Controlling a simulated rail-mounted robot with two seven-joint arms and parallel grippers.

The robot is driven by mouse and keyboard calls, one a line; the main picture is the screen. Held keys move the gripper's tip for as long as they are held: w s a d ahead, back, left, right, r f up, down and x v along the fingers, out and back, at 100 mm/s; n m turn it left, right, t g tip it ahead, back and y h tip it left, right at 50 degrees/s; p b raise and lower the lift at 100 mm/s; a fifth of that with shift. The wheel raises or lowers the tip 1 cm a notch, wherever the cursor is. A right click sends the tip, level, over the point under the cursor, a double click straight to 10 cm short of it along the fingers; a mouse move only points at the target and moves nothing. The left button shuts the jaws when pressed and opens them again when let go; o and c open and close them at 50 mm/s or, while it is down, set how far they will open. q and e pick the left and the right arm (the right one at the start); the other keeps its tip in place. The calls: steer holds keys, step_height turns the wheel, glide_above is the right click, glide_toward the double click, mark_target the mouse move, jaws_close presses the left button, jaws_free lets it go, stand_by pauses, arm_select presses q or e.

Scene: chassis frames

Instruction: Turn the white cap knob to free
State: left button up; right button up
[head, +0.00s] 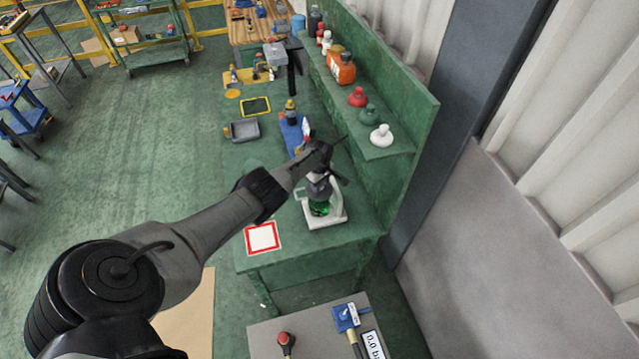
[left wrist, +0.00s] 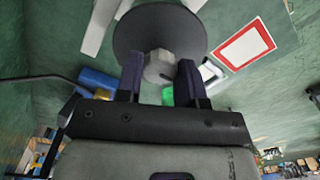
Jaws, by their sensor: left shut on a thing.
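My left gripper (head: 320,172) reaches from the left over the white stand (head: 336,215) on the green bench. In the left wrist view the gripper (left wrist: 160,80) has its two dark fingers on either side of a pale, faceted cap knob (left wrist: 157,66), and it is shut on it. Behind the knob is a wide dark disc (left wrist: 158,32). A green part (head: 319,208) sits low in the stand; a bit of green also shows by the fingers in the wrist view. In the head view my gripper hides the knob. Any mark of its turn position cannot be made out. My right gripper is not in view.
A shelf beside the stand holds a red knob (head: 358,97), a green knob (head: 369,114) and a white knob (head: 381,136). A red-framed white card (head: 262,238) lies left of the stand. A blue holder (head: 293,132) and grey tray (head: 243,130) are farther back.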

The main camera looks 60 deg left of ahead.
arm_select(q)
steer(key=o, duration=0.9)
steer(key=shift+o, duration=0.2)
steer(key=shift+r+p, duration=0.45)
steer(key=shift+r, duration=0.15)
step_height(320, 180, up, 4)
steer(key=shift+a+r+p, duration=0.1)
steer(key=shift+r+p, duration=0.05)
steer(key=shift+p, duration=1.1)
step_height(320, 180, up, 8)
steer(key=shift+r, duration=0.2)
